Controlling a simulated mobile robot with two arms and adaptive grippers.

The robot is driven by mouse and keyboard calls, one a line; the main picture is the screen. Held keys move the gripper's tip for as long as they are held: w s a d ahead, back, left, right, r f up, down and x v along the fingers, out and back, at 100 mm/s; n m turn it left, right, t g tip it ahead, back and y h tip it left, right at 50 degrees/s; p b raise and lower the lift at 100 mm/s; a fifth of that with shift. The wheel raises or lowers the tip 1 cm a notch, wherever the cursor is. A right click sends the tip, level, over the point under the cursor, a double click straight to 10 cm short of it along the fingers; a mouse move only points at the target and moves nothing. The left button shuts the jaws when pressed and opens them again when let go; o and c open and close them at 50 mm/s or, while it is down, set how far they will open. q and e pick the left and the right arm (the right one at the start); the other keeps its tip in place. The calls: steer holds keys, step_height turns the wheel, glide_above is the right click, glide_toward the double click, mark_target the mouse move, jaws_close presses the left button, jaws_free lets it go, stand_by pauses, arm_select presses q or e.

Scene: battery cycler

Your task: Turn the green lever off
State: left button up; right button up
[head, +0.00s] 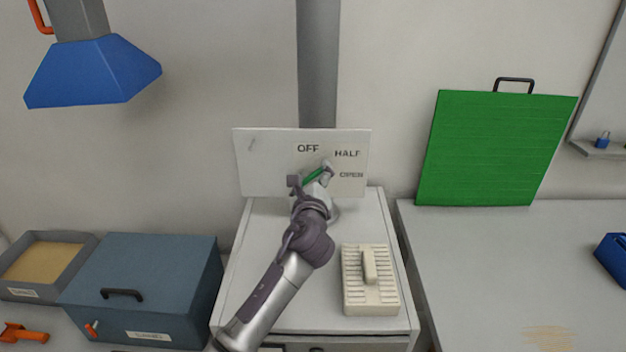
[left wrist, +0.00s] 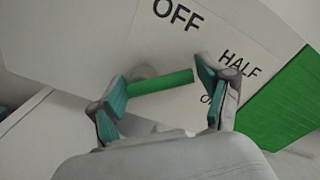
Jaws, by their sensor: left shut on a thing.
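The green lever (head: 315,174) is on a pale panel (head: 262,165) marked OFF, HALF and OPEN, at the middle of the head view. My left gripper (head: 311,176) is at the lever, shut on it. In the left wrist view the lever (left wrist: 160,83) lies lengthwise between the two teal-padded fingers of my left gripper (left wrist: 162,88). Its free end is near the right finger, below the OFF label and left of HALF. My gripper hides the lever's mount and part of the panel in the head view. My right gripper is not in view.
The panel stands at the back of a light cabinet (head: 235,285), with a ribbed cream block (head: 355,292) on top. A blue-grey box (head: 150,270) is at left. A green board (head: 490,150) leans on the wall at right. The right bench (head: 480,260) is mostly clear.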

arm_select(q)
steer(key=n, duration=0.3)
steer(key=n+b, duration=0.1)
steer(key=shift+a+r+n, duration=0.1)
steer(key=shift+a+n, duration=0.15)
steer(key=shift+n, duration=0.05)
steer(key=n, duration=0.2)
steer(key=n+b, duration=0.1)
steer(key=n, duration=0.1)
steer(key=shift+a+r+n, duration=0.15)
steer(key=shift+a+n, duration=0.25)
steer(key=o, duration=1.1)
steer(key=s, duration=1.2)
